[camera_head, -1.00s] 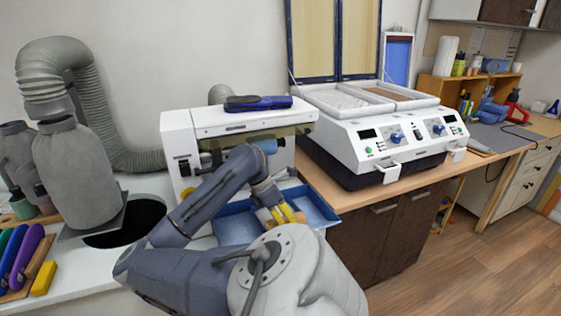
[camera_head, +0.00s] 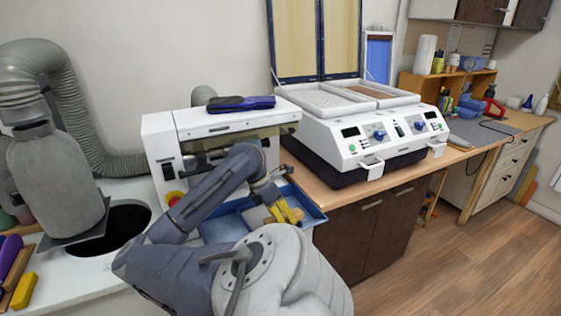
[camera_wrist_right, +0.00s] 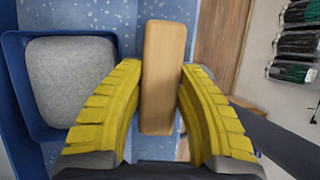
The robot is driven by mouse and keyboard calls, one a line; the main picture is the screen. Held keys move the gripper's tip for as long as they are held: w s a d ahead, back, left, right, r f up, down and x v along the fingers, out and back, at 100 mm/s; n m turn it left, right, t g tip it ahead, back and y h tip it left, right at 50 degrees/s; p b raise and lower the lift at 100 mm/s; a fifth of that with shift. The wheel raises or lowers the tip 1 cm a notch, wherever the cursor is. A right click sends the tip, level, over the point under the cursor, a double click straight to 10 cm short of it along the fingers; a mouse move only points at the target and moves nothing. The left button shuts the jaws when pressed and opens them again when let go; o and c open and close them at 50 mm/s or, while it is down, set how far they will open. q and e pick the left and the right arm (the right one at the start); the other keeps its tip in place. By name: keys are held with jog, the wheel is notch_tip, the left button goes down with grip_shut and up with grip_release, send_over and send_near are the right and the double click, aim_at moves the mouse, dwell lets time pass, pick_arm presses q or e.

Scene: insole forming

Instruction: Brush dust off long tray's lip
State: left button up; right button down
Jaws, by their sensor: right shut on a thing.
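The long blue tray (camera_head: 222,228) juts out from the front of the white machine, partly hidden behind my right arm. My right gripper (camera_head: 288,212) has yellow fingers and is over the tray's right part. In the right wrist view the gripper (camera_wrist_right: 160,105) is shut on a wooden block-shaped handle (camera_wrist_right: 163,70), likely the brush; no bristles show. Beneath it is a speckled blue surface (camera_wrist_right: 85,15). Whether the brush touches the tray's lip cannot be told. No dust can be made out. My left gripper is not in view.
The white machine (camera_head: 222,120) stands behind the tray with a dark blue item (camera_head: 240,103) on top. A white two-bay heater (camera_head: 380,140) is on the wooden counter to the right. A grey pad (camera_wrist_right: 75,80) lies in a dark blue holder at the wrist view's left.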

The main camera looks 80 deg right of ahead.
aim_at(269, 219)
jog(key=shift+s+d, duration=0.3)
jog(key=shift+s, duration=0.2)
jog(key=shift+s+d, duration=0.3)
jog(key=shift+s, duration=0.2)
jog(key=shift+w, duration=0.15)
jog(key=shift+w+a+f, duration=0.1)
jog(key=shift+w+a, duration=0.45)
jog(key=shift+w, duration=0.3)
jog(key=shift+w+a+r, duration=0.1)
jog(key=shift+w+a, duration=0.4)
jog(key=shift+w, duration=0.3)
jog(key=shift+w+a+f, duration=0.1)
jog(key=shift+w+a, duration=0.45)
jog(key=shift+w, duration=0.3)
jog(key=shift+w, duration=0.1)
jog(key=shift+w+a+f, duration=0.1)
jog(key=shift+w+a, duration=0.7)
jog(key=shift+w, duration=0.45)
jog(key=shift+w+a, duration=0.75)
jog(key=shift+w, duration=0.45)
jog(key=shift+w+a+f, duration=0.1)
jog(key=shift+w+a, duration=0.7)
jog(key=shift+w, duration=0.45)
jog(key=shift+r, duration=0.1)
